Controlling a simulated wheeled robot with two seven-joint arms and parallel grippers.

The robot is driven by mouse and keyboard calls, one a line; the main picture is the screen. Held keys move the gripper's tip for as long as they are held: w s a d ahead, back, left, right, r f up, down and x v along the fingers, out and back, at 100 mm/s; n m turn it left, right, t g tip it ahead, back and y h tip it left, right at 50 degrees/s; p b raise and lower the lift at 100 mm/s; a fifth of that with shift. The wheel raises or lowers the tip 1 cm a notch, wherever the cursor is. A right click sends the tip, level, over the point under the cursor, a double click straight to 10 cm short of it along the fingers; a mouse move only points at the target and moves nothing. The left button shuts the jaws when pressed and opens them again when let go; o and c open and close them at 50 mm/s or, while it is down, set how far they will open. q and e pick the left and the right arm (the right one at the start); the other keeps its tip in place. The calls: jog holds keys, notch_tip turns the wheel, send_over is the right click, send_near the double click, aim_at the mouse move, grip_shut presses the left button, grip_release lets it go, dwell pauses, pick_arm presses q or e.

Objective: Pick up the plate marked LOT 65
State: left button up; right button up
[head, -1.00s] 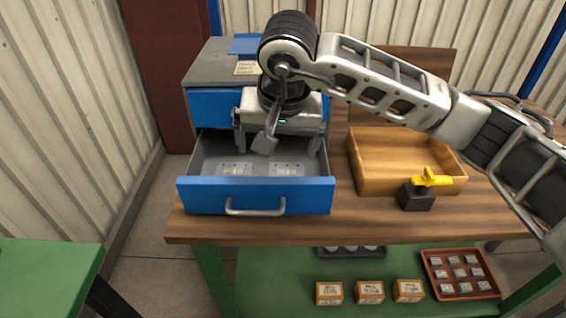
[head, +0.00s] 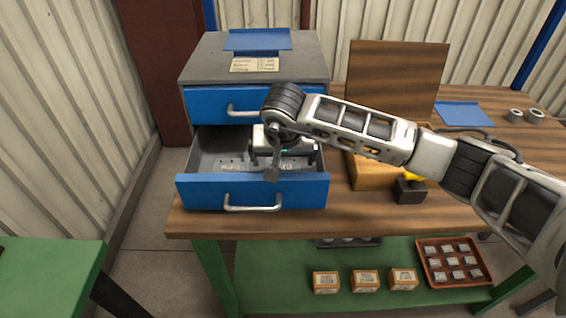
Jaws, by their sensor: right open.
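The lower blue drawer (head: 197,192) of the cabinet is pulled open. Small pale plates lie on its grey floor; the left plate (head: 230,164) shows, and the right plate (head: 284,165) is partly covered by my arm. Their markings are too small for me to read, so I cannot tell which is LOT 65. My right gripper (head: 283,161) is open, pointing down into the drawer above the right plate. I cannot tell whether its fingers touch the plate. My left gripper is out of view.
The closed upper drawer (head: 200,106) is just behind my right gripper. A wooden box (head: 370,175) and a dark block with a yellow top (head: 410,192) stand to the right. Small boxes (head: 365,281) and a red tray (head: 425,268) sit on the lower green shelf.

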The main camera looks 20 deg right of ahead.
aim_at(283, 167)
jog(key=shift+x, duration=1.3)
jog(key=c, duration=1.2)
